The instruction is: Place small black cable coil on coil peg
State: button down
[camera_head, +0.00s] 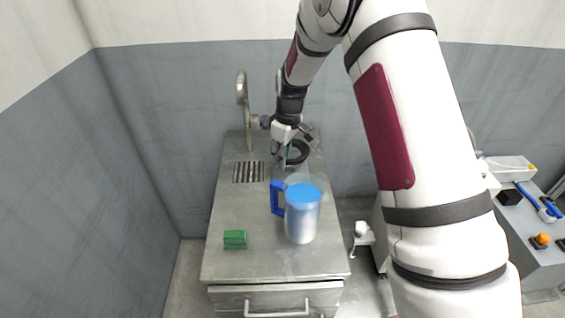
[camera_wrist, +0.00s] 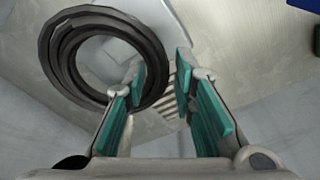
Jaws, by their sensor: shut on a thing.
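The small black cable coil (camera_head: 306,153) is a dark ring at the back of the steel counter, and it shows large at the upper left of the wrist view (camera_wrist: 57,55). My gripper (camera_head: 283,154) is shut on the coil's rim. In the wrist view, its teal-padded fingers (camera_wrist: 162,85) sit either side of the rim, the left one inside the ring. The coil appears held above the counter, but its exact height is unclear. I cannot make out the coil peg in either view.
A tall curved tap (camera_head: 243,99) stands at the back left, near a slotted drain (camera_head: 248,172).

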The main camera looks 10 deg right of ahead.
jog(key=shift+f, duration=1.35)
jog(key=shift+f, duration=0.1)
jog(key=shift+f, duration=0.35)
jog(key=shift+f, duration=0.2)
jog(key=c, duration=1.3)
grip_release()
jog(key=shift+c, duration=0.2)
